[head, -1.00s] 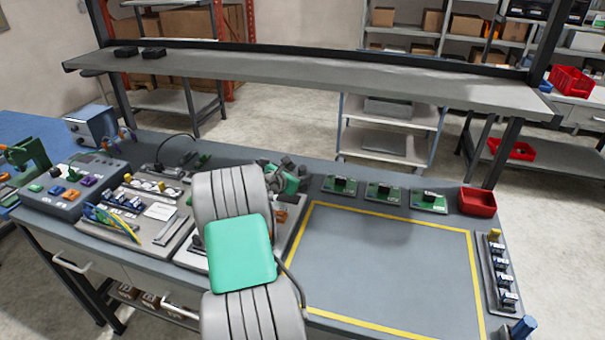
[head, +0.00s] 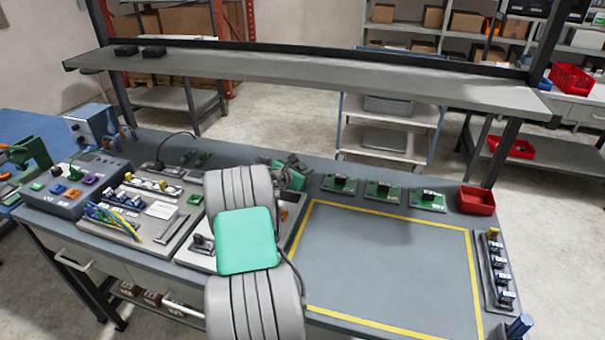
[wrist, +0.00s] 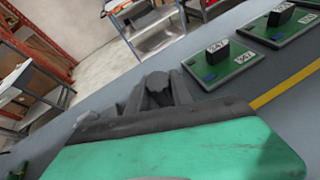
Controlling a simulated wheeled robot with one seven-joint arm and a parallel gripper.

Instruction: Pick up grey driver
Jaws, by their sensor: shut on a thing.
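My gripper (head: 292,168) is partly hidden behind my own arm in the head view, over the back of the bench just left of the green boards. In the wrist view my gripper (wrist: 160,88) points away from the camera with its dark fingers close together. A small grey piece, which I take to be the grey driver (wrist: 157,82), shows between the fingers. Its shape is mostly hidden by the gripper. It cannot be made out clearly in the head view.
Several green boards (head: 383,191) stand along the bench back, with a red bin (head: 477,200) to their right. A yellow-outlined area (head: 385,260) is clear. A grey shelf (head: 320,75) spans above the bench. Panels with wires and connectors (head: 125,215) fill the left.

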